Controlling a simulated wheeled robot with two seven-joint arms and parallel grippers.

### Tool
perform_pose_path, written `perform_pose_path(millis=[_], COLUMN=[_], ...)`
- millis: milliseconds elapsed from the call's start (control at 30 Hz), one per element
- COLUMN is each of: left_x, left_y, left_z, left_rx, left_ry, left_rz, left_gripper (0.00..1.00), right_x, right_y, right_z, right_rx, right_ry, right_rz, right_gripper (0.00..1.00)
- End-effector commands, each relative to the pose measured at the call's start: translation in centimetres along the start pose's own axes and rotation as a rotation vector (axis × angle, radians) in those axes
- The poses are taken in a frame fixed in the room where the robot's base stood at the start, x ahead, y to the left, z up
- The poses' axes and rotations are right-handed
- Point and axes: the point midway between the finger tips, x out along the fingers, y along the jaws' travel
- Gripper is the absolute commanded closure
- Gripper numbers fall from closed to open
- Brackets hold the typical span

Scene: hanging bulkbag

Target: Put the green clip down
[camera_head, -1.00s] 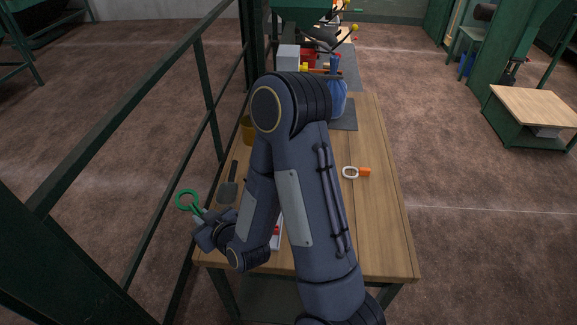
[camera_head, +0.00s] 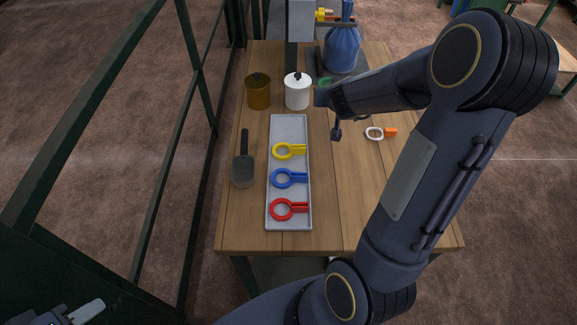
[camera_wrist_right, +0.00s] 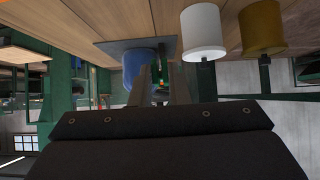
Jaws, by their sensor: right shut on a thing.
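The green clip shows as a small green piece (camera_head: 325,81) beside the end of my right arm, in front of the blue bag. In the right wrist view a bit of the green clip (camera_wrist_right: 160,92) shows between the fingers of my right gripper (camera_wrist_right: 161,76), which is shut on it. The rest of the clip is hidden. A grey tray (camera_head: 288,131) on the wooden table holds a yellow clip (camera_head: 283,151), a blue clip (camera_head: 282,178) and a red clip (camera_head: 281,209). My left gripper (camera_head: 82,314) is partly in view at the bottom left, away from the table; its opening is unclear.
A brown lidded pot (camera_head: 258,95), a white lidded pot (camera_head: 297,94) and the blue bag (camera_head: 342,50) stand beyond the tray. A dark scoop (camera_head: 243,172) lies left of it. A white and orange clip (camera_head: 375,133) lies right. A railing runs along the left.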

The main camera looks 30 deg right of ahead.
Motion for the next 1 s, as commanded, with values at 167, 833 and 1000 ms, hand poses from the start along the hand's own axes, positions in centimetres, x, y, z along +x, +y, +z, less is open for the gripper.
perform_pose_path(millis=[167,833,1000], left_x=[0.2,4.7,4.9], left_y=[-0.1,-2.1,-2.2], left_z=[0.1,2.4,2.4], left_rx=[0.0,0.0,0.0], left_ry=[0.0,0.0,0.0], left_rz=[0.0,0.0,0.0], left_gripper=[0.64,0.64,0.64], right_x=[-0.1,2.7,3.0], right_y=[0.1,-11.7,-12.5], right_z=[-0.5,8.1,8.7], right_rx=[0.003,-0.002,0.0], right_ry=[-0.007,-0.011,-0.01], right_rz=[-0.001,0.0,0.0], right_gripper=[1.0,1.0,1.0])
